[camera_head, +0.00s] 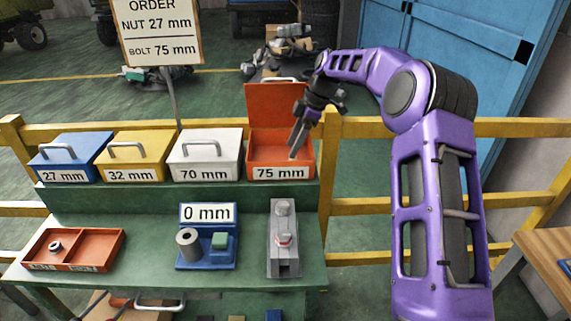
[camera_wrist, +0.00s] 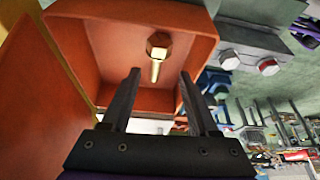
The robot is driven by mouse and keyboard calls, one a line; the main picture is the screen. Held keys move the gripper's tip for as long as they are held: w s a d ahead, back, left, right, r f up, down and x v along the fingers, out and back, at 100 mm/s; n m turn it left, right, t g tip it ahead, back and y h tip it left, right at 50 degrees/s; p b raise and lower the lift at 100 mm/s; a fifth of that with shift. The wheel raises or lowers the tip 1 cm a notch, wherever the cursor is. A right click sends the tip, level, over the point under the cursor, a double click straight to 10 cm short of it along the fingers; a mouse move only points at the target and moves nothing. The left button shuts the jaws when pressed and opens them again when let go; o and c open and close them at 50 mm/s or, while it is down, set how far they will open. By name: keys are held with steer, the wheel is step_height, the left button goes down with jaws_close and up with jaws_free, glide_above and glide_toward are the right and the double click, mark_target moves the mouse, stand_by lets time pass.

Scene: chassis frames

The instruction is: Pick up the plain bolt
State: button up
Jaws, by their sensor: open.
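A brass-coloured bolt with a hexagonal head (camera_wrist: 157,44) is in the orange-red box in the wrist view, its shank pointing down the picture toward my gripper (camera_wrist: 160,74). The two fingers are open, one on either side of the shank's line, and nothing is held. In the head view my gripper (camera_head: 295,150) reaches down into the open orange-red box (camera_head: 281,173) labelled 75 mm. I cannot make out the bolt clearly there. Whether the fingers touch the bolt cannot be told.
The box's raised lid (camera_head: 274,107) stands behind the opening. Shut blue (camera_head: 66,160), yellow (camera_head: 132,162) and white (camera_head: 205,162) boxes stand to its left. In front are a divided tray (camera_head: 95,247) with a nut, a blue gauge (camera_head: 207,265) reading 0 mm and a grey device (camera_head: 284,250).

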steer(key=shift+w+d+x, duration=0.1)
steer(key=shift+d+x, duration=0.05)
steer(key=shift+x, duration=1.2)
steer(key=shift+w+d+x, duration=0.1)
steer(key=shift+w+x, duration=0.05)
steer(key=shift+x, duration=1.25)
steer(key=shift+f, duration=0.1)
jaws_close()
